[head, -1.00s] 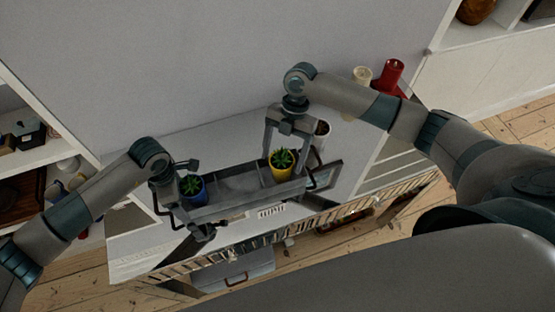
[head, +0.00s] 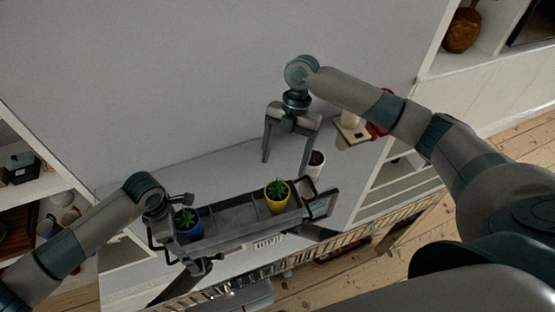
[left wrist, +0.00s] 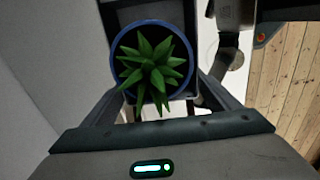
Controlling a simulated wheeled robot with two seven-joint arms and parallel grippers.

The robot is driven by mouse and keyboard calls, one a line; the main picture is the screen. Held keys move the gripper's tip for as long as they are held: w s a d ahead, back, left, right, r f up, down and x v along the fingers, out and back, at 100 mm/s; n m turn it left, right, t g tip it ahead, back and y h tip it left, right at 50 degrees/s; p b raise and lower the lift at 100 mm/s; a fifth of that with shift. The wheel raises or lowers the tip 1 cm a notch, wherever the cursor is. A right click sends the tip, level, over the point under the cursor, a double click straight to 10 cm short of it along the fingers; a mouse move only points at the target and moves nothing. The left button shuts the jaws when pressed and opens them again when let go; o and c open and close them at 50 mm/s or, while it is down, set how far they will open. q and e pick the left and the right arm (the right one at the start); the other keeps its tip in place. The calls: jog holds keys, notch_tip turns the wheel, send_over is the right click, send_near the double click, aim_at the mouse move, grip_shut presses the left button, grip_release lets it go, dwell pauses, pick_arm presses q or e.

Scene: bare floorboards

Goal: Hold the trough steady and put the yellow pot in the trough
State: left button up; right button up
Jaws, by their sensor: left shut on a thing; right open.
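The dark grey trough (head: 239,216) is on the white cabinet top. The yellow pot (head: 277,205) with a green plant stands in its right compartment. The blue pot (head: 189,232) with a plant stands in its left compartment; the blue pot also shows from above in the left wrist view (left wrist: 116,71). My left gripper (head: 180,232) is shut on the trough's left end; its fingertips are partly hidden. My right gripper (head: 286,168) is open and empty, behind and above the yellow pot and apart from it.
The wall (head: 200,80) rises behind the cabinet.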

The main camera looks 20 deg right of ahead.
pick_arm(q)
jog(key=o, duration=1.3)
jog(key=shift+o, duration=0.2)
jog(key=shift+r, duration=0.1)
notch_tip(320, 180, up, 12)
